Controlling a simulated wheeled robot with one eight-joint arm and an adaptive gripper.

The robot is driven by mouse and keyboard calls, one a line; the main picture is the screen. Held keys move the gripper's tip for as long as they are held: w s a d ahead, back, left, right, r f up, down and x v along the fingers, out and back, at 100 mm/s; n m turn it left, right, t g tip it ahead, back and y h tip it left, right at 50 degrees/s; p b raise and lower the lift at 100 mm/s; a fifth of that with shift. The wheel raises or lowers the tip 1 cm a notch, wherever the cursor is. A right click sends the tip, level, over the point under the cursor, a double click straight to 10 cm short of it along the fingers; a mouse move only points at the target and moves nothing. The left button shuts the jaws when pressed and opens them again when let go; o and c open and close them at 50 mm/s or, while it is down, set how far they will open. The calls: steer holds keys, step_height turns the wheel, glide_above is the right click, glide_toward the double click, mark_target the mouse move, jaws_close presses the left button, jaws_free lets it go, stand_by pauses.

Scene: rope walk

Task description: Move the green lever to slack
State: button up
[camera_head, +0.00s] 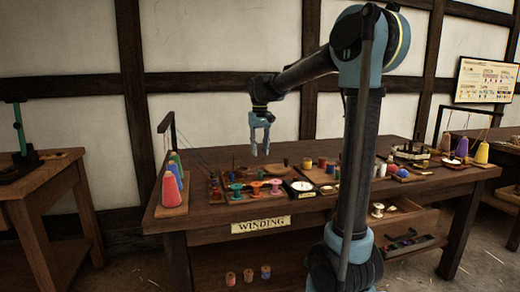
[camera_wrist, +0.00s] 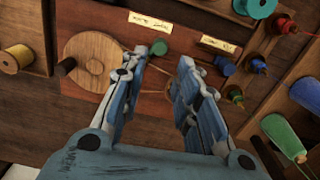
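A round green knob (camera_wrist: 159,47), which looks like the top of the green lever, shows in the wrist view beside a small paper label (camera_wrist: 149,20). It stands on a reddish-brown board and appears close to my left finger's tip. A blue knob (camera_wrist: 225,65) stands to its right by a second label (camera_wrist: 218,43). The label writing is too small to read. My gripper (camera_wrist: 172,62) is open and empty, pointing down at the board. In the head view my gripper (camera_head: 260,150) hangs above the back left of the winding table (camera_head: 200,222). I cannot make out the lever there.
A wooden disc (camera_wrist: 92,60) lies left of the green knob, with a yellow spool (camera_wrist: 15,59) beyond. Red and green pieces (camera_wrist: 236,95) stand at the right. In the head view, coloured cones (camera_head: 171,188) and a white dial (camera_head: 301,187) are on the table.

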mark_target(260, 171)
steer(key=shift+f, duration=5.15)
steer(key=shift+d, duration=0.2)
steer(key=shift+d, duration=0.65)
steer(key=shift+w+d, duration=0.25)
steer(key=shift+d, duration=0.65)
steer(key=shift+w+d, duration=0.7)
steer(key=shift+d, duration=0.25)
steer(key=shift+s+a, duration=0.2)
steer(key=shift+a, duration=0.05)
step_height(260, 171, up, 7)
